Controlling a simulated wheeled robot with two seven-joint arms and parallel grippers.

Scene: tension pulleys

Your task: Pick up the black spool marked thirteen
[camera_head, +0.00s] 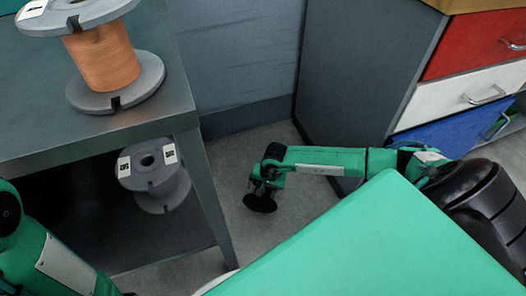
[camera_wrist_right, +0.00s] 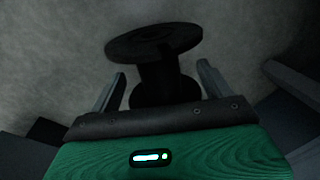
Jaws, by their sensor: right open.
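A black spool (camera_head: 260,203) is low over or on the grey floor in the head view, at the end of my right arm. My right gripper (camera_head: 267,182) is at the spool. In the wrist view its two fingers (camera_wrist_right: 161,72) are apart, one on each side of the core, with small gaps visible. No number can be read on the spool. My left arm shows at the lower left, but its gripper is out of view.
A grey metal table (camera_head: 150,122) at left bears a spool of copper-coloured wire (camera_head: 103,58). A grey spool (camera_head: 158,182) with white labels sits on its lower shelf. A drawer cabinet (camera_head: 355,75) stands at right. Bare floor (camera_head: 232,165) lies between table and cabinet.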

